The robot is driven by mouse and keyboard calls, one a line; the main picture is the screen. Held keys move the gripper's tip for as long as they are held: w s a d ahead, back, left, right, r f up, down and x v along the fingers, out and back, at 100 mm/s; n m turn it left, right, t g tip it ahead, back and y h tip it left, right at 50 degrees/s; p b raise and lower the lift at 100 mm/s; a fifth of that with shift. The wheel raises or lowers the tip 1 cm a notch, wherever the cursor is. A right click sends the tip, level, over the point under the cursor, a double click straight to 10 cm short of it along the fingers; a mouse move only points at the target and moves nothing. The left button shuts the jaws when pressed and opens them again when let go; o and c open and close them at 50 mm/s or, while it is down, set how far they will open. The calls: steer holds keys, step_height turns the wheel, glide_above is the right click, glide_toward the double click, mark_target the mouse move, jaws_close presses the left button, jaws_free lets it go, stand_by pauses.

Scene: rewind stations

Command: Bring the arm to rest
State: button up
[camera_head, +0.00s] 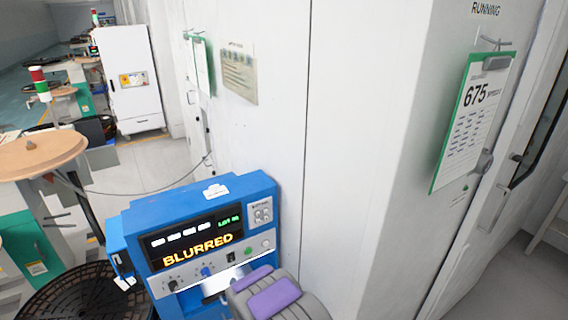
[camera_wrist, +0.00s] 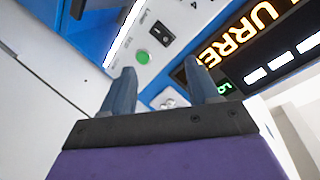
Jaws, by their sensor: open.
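My arm (camera_head: 285,300), grey with purple panels, shows at the bottom of the head view, in front of the lower right of a blue machine (camera_head: 130,222). The machine's display (camera_head: 197,242) reads "BLURRED" in orange. In the wrist view my gripper (camera_wrist: 160,72) has its two dark fingers apart, with nothing seen between them. They point toward the machine's panel, near a green button (camera_wrist: 142,57) and a black rocker switch (camera_wrist: 159,33). I cannot tell whether the fingertips touch the panel. The gripper fingers are not clear in the head view.
A white cabinet wall (camera_head: 370,130) stands close on the right, with a green clipboard (camera_head: 472,120) hanging on it. A black reel (camera_head: 85,292) lies low at the left, below a round wooden table (camera_head: 38,155). Open floor (camera_head: 150,165) shows farther back.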

steer(key=d+r+g+h, duration=0.4)
steer(key=d+r, duration=0.6)
steer(key=d, duration=0.1)
steer(key=s+d+r+n+g+h, duration=0.1)
steer(key=s+d+r+g+h, duration=0.15)
steer(key=s+d+r, duration=0.6)
steer(key=s+d+r+g, duration=0.3)
steer(key=s+r, duration=0.1)
steer(key=s, duration=0.8)
steer(key=s+d+r+n+g, duration=0.1)
steer(key=s+d+r+g, duration=0.2)
steer(key=s, duration=1)
steer(key=s+d+r+n+g, duration=0.1)
steer(key=s+d+r+g, duration=0.2)
steer(key=s, duration=0.9)
step_height(320, 180, up, 2)
steer(key=shift+s+d+r, duration=0.1)
steer(key=shift+s+d, duration=0.1)
steer(key=shift+s, duration=0.05)
steer(key=shift+w+y, duration=0.15)
steer(key=shift+y, duration=0.1)
